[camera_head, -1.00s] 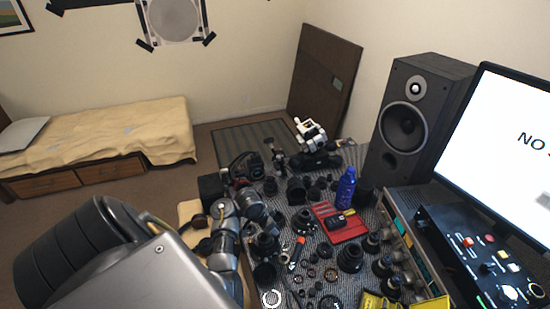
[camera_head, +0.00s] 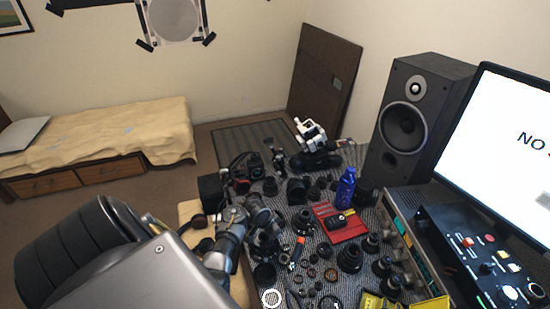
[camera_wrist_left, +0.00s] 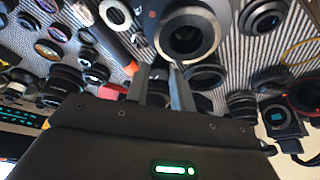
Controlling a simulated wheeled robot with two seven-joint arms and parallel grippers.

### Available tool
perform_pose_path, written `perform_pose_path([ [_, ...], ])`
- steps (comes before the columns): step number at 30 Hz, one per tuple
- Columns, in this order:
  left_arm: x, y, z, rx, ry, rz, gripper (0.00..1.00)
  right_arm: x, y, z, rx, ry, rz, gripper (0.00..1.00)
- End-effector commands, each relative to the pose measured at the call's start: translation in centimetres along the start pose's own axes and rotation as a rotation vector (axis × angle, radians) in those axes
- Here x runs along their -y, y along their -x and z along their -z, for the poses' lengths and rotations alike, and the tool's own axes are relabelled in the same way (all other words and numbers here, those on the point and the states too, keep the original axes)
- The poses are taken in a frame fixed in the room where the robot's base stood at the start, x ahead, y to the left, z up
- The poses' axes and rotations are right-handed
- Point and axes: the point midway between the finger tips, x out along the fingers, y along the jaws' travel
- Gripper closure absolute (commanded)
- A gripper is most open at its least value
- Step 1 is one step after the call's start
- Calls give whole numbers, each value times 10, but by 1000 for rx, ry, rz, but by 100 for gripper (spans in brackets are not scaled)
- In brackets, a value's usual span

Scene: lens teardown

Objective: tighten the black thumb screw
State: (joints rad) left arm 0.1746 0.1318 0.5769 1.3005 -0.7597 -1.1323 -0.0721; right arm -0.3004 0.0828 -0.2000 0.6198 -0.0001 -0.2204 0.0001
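I cannot pick out the black thumb screw for certain in either view. My left gripper (camera_wrist_left: 160,72) shows in the left wrist view with its two fingers apart. A dark round part shows between the fingers, and I see no clear grip on it. The fingertips lie just short of a large lens barrel (camera_wrist_left: 188,38) with a pale body and dark front ring; I cannot tell if they touch it. In the head view my left arm reaches over the left side of the crowded table, and its fingertips are hard to make out. My right gripper is not in view.
Many black lens parts crowd the patterned table. A speaker (camera_head: 408,125) and monitor (camera_head: 510,150) stand behind. Little table surface is free.

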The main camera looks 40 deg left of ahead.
Motion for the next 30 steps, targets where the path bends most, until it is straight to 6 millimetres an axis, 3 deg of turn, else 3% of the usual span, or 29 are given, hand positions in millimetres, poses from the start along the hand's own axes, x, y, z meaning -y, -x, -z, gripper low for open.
perform_pose_path([
  [1, 0, 0, 0, 0, 0, 0, 83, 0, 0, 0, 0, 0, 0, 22],
  [5, 0, 0, 0, -1, 0, 0, 100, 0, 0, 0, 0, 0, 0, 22],
  [17, 2, 0, 1, -1, -72, -29, 100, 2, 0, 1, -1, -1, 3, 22],
  [30, 6, 0, 1, 1, -413, -169, 100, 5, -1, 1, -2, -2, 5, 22],
])
